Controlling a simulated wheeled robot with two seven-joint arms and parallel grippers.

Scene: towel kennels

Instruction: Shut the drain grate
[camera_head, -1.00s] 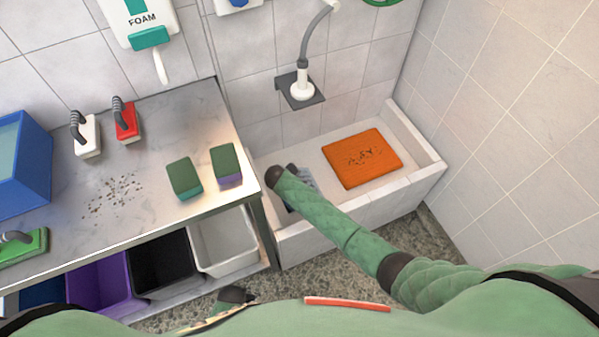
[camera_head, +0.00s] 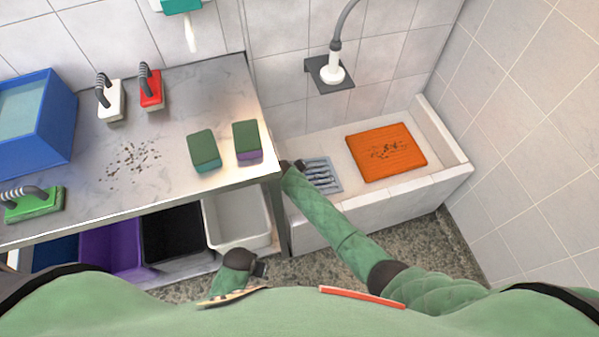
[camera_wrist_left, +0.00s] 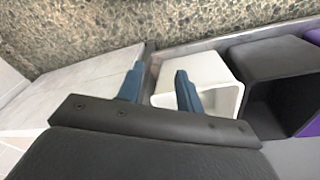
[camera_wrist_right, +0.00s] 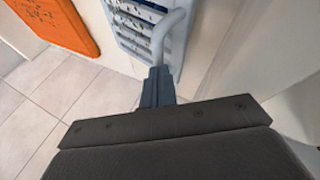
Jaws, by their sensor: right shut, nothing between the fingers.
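The drain grate (camera_head: 322,175) is a blue-grey slatted panel at the left end of the white tiled tub (camera_head: 365,207). In the right wrist view the grate (camera_wrist_right: 128,28) shows dark slots, with a pale curved bar (camera_wrist_right: 165,35) beside it. My right gripper (camera_head: 292,166) is at the grate's left edge, by the counter corner. In its wrist view the fingers (camera_wrist_right: 158,88) are together and empty, just below the bar; I cannot tell whether they touch it. My left gripper (camera_head: 262,269) is low, in front of the shelf; its fingers (camera_wrist_left: 158,88) are apart and empty.
An orange mat (camera_head: 400,140) with dark specks lies in the tub, right of the grate. The metal counter (camera_head: 90,180) holds two sponges, brushes and a blue bin (camera_head: 45,130). Open bins, one white (camera_head: 238,220), stand below. A shower holder (camera_head: 325,77) is on the wall.

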